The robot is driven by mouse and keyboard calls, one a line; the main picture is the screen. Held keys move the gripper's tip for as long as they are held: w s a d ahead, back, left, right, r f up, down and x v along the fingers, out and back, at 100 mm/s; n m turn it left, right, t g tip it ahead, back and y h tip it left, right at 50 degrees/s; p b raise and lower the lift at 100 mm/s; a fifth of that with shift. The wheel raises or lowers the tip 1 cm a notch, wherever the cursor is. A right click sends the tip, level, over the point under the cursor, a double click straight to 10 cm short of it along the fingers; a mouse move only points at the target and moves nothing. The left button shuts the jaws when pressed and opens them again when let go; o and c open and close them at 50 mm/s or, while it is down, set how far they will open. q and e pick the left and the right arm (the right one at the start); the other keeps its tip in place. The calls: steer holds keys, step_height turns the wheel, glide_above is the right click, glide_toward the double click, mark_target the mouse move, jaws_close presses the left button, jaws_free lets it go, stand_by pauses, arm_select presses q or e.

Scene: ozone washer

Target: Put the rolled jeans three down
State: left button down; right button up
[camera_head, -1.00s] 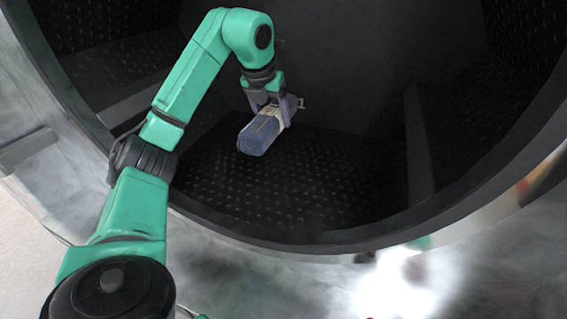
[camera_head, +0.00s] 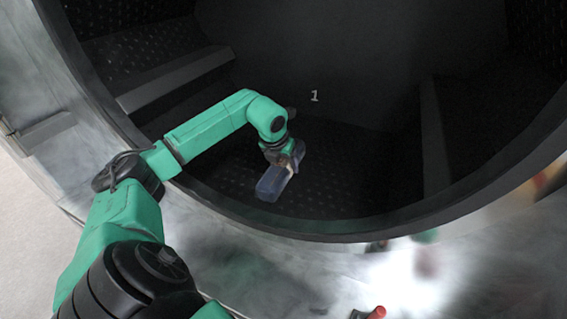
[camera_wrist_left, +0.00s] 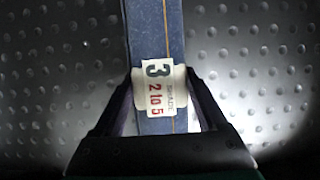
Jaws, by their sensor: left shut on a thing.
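The rolled jeans (camera_head: 270,184) are a blue roll inside the dark drum, low over its dimpled floor. My left gripper (camera_head: 284,165) reaches in from the left and is shut on them. In the left wrist view the blue jeans (camera_wrist_left: 154,40) run lengthwise between the two fingers of the left gripper (camera_wrist_left: 160,100). A white band (camera_wrist_left: 158,90) around the jeans carries a label with a large 3. I cannot tell whether the jeans touch the floor. My right gripper is not in view.
The washer drum (camera_head: 340,238) has a thick dark round rim below the arm. Raised ribs stand inside at the left (camera_head: 175,78) and right (camera_head: 435,135). The dimpled drum floor (camera_head: 350,180) around the jeans is clear.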

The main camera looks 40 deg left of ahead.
arm_select(q)
jaws_free()
steer(key=shift+s, duration=0.1)
steer(key=shift+r, duration=0.1)
steer(key=b+v, duration=0.1)
steer(key=v, duration=1.1)
